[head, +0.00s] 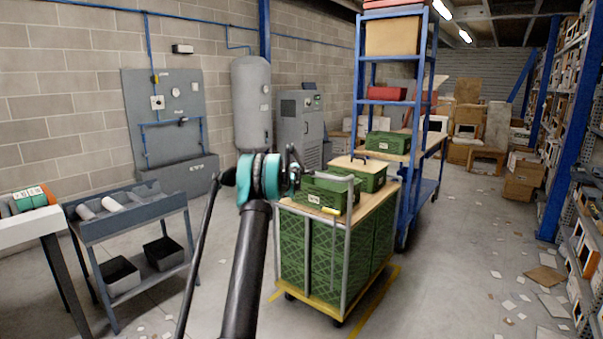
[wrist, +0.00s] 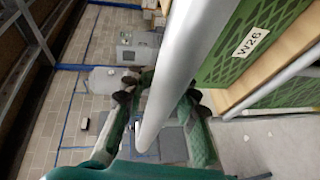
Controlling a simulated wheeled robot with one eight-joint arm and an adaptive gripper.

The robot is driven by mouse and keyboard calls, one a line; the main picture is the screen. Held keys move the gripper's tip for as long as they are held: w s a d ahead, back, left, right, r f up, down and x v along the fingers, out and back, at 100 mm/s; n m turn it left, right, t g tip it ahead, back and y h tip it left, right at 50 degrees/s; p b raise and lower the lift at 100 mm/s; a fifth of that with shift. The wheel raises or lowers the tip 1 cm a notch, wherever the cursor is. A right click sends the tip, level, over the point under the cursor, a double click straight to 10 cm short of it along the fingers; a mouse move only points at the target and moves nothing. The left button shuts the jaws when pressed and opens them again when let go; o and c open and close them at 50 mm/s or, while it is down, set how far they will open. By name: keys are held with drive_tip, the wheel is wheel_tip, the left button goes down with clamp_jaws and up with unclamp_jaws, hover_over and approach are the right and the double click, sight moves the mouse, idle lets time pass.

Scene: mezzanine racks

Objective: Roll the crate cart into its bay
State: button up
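The crate cart (head: 335,297) stands right of centre in the head view. It has a yellow deck, grey metal posts, stacked green crates and a wooden top. My gripper (head: 292,172) is at the near left end of its grey handle rail (head: 336,176). In the wrist view the rail (wrist: 185,70) runs between the fingers of my gripper (wrist: 158,96). The fingers are spread, with a gap showing on the rail's left side; contact on the right is unclear. Yellow floor lines (head: 377,300) show beside the cart, partly hidden by it.
A blue rack (head: 404,190) with boxes stands close behind the cart on the right. A grey bench with bins (head: 128,215) and a white table (head: 28,228) are at left. Open floor (head: 450,270) lies right, with scattered papers near the shelves.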

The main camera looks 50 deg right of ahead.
drive_tip(key=o, duration=0.4)
drive_tip(key=shift+a, duration=0.1)
drive_tip(key=v, duration=1.1)
drive_tip(key=shift+s+a, duration=0.25)
drive_tip(key=shift+a, duration=0.1)
